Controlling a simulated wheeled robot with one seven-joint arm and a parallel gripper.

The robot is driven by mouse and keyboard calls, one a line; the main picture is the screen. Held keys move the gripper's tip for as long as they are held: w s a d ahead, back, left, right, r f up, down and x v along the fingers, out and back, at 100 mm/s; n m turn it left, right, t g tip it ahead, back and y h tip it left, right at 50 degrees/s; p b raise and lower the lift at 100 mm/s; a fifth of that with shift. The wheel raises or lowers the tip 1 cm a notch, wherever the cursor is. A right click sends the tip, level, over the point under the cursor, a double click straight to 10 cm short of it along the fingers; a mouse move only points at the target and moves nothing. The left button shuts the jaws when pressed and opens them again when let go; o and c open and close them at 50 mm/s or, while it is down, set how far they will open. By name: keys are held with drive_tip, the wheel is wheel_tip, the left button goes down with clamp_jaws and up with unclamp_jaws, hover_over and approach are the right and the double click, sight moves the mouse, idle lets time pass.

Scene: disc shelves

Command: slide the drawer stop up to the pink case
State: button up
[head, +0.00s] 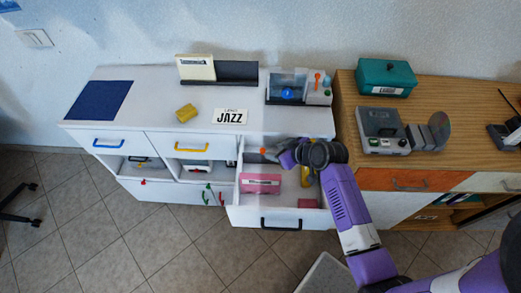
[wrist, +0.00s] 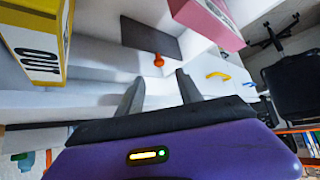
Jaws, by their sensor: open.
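The pink case (head: 260,183) stands in the open drawer (head: 280,218) at its left side; in the wrist view it shows at the top right (wrist: 208,24). The drawer stop, a dark grey plate (wrist: 148,36) with an orange knob (wrist: 158,60), is at the back of the drawer, behind the case. Its orange knob also shows in the head view (head: 264,151). A gap shows between plate and case. My gripper (head: 274,155) reaches into the drawer from the right. In the wrist view its two fingers (wrist: 159,88) are apart and empty, with the knob just beyond them, between their tips.
A red block (head: 308,203) lies at the drawer's front right. The wooden cabinet is at right.

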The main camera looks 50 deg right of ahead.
sight(263, 150)
drive_tip(key=shift+x, duration=3.6)
drive_tip(key=shift+s, duration=0.1)
clamp_jaws()
